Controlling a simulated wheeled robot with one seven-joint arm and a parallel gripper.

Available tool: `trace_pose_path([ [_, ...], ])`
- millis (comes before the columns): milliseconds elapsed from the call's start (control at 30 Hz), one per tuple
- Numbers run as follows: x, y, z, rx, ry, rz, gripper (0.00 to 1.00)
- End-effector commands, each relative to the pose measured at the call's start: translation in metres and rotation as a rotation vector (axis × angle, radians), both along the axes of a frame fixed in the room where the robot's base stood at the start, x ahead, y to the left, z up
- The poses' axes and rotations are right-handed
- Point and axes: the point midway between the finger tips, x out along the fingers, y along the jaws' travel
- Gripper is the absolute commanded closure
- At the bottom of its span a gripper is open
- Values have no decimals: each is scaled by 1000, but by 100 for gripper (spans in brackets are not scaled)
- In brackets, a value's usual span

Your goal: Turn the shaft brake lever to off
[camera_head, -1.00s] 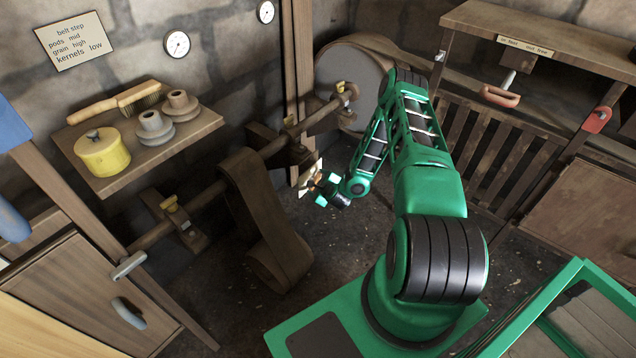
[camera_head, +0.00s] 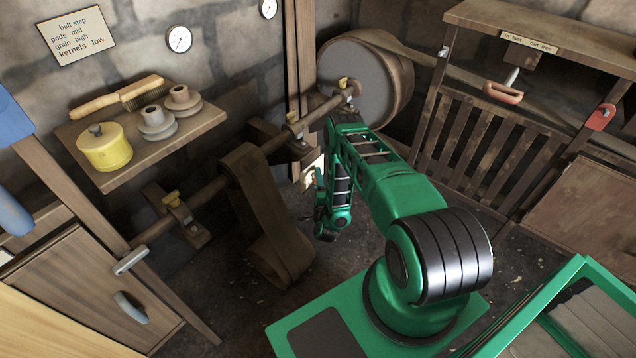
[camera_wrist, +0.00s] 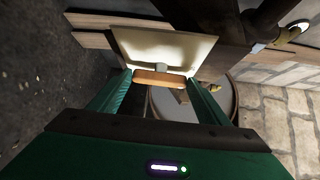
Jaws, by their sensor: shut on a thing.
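In the wrist view, my gripper (camera_wrist: 160,80) has its two green fingers at the ends of an orange-brown wooden grip, shut on it. This looks like the handle of the shaft brake lever (camera_wrist: 158,77). A short grey stem joins it to a cream plate (camera_wrist: 185,48) behind. In the head view, my gripper is mostly hidden by my own arm, low beside the wooden post. A bit of the pale plate (camera_head: 308,172) shows there, but the lever does not. Its exact setting and any plate marks cannot be read.
A dark shaft (camera_head: 210,192) with a hanging belt (camera_head: 265,220) runs left of my arm. A large drum (camera_head: 365,80) stands behind it. A shelf (camera_head: 195,133) with a yellow pot (camera_head: 104,148) is on the left wall. A slatted gate (camera_head: 480,150) is at right.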

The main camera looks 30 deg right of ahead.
Motion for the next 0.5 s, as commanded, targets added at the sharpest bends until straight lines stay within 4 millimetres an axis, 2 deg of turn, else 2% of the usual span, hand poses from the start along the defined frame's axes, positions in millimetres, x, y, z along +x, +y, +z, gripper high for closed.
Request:
trace_pose_path([
  [500, -1, 0, -4, -88, -28, 1, 52],
])
